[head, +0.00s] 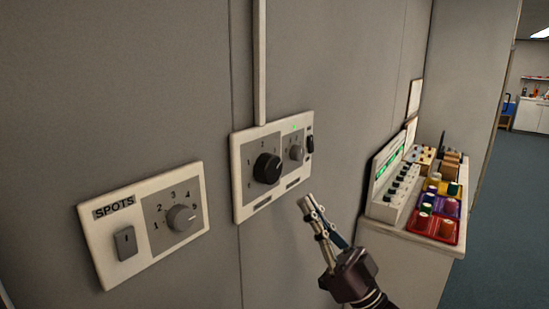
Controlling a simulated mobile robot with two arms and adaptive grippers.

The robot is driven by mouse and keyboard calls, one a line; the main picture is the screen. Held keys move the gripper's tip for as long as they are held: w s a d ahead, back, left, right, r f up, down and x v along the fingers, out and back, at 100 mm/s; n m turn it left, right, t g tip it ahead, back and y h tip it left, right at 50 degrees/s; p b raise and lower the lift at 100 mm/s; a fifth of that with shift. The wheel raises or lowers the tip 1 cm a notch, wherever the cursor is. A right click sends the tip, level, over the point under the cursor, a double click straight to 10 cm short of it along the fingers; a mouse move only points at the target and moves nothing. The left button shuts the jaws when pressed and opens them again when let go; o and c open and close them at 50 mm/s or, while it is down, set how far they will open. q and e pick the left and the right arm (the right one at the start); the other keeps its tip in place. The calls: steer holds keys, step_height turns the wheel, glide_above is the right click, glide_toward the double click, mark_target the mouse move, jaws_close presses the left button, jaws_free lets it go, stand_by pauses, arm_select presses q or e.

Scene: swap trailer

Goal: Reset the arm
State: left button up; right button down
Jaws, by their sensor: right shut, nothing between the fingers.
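My right gripper (308,204) comes in from the lower right with its fingers together and nothing between them. It points up and left, just below and right of a white wall panel (241,203). That panel has a large black knob (267,168), a smaller grey knob (296,152), a black switch (310,144) and a small green light (295,127). I cannot tell whether the fingertips touch the panel; they appear apart from it. My left gripper is not in view.
A second wall panel (97,238) labelled SPOTS, with a grey dial (182,217), is at the left. A counter (400,265) at the right holds a white control box (385,190) and coloured trays (437,228). Open blue floor (500,220) lies beyond the counter.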

steer(key=w+d+f+m+t+h, duration=0.1)
steer(key=w+d+f+m+h, duration=0.2)
steer(key=f, duration=0.6)
steer(key=w+d+f+m+h, duration=0.1)
steer(key=w+f+h, duration=0.3)
steer(key=f, duration=0.5)
steer(key=w+d+f+m+t+h, duration=0.1)
steer(key=w+d+f+m+h, duration=0.1)
steer(key=f+h, duration=0.5)
steer(key=s+d+f+m+g+h, duration=0.1)
steer(key=s+d+f+g, duration=0.15)
steer(key=f, duration=0.85)
steer(key=s+d+f+g+h, duration=0.1)
steer(key=s+d+f+g, duration=0.15)
steer(key=f, duration=0.75)
steer(key=s+d+f+m+g+h, duration=0.15)
steer(key=s+f, duration=0.25)
steer(key=f, duration=0.7)
steer(key=s+d+f+g+h, duration=0.35)
steer(key=s+f+g, duration=0.25)
steer(key=s+f, duration=1.65)
steer(key=s+f+g, duration=0.2)
steer(key=s+f, duration=0.1)
steer(key=s, duration=1)
steer(key=s+d+f+g, duration=0.1)
steer(key=s+f+g, duration=0.2)
steer(key=s, duration=1)
steer(key=shift+s+d+f+n+g, duration=0.25)
steer(key=shift+s+n+g, duration=0.1)
steer(key=shift+n, duration=0.1)
